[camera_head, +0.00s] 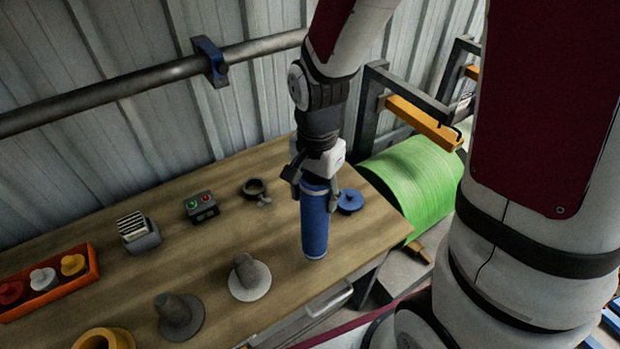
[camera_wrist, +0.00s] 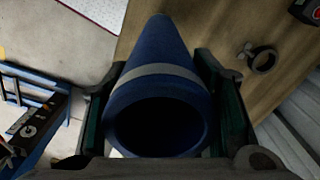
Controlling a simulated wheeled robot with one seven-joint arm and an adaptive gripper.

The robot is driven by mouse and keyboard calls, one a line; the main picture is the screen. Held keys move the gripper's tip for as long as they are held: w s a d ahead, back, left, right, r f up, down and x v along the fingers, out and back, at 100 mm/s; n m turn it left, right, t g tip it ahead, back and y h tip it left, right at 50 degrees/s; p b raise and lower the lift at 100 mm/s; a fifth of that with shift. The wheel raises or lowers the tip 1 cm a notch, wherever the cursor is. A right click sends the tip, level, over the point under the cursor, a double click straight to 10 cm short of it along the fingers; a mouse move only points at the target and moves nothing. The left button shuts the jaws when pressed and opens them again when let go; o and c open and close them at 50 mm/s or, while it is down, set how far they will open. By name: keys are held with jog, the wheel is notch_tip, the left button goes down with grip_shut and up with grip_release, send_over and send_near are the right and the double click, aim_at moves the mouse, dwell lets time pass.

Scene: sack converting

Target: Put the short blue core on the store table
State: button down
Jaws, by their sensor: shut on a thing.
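No label shows whether this table is the store table.
Two grey flanged pegs (camera_head: 249,278) (camera_head: 179,316) stand left of the core. A blue flanged piece (camera_head: 349,201) and a ring clamp (camera_head: 257,190) lie behind it. A button box (camera_head: 201,207) and an orange bin (camera_head: 72,290) are further left. A green roll (camera_head: 415,185) is beyond the right edge.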

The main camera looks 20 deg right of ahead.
jog(key=w+f+b, duration=0.1)
jog(key=w, duration=0.1)
jog(key=w+d+f+b, duration=0.1)
jog(key=w+b, duration=0.1)
jog(key=w+d+f+b, duration=0.1)
jog(key=w+f+b, duration=0.1)
jog(key=w, duration=0.1)
jog(key=shift+d+f, duration=0.1)
jog(key=shift+d, duration=0.15)
jog(key=c, duration=0.7)
grip_release()
jog(key=shift+f, duration=0.15)
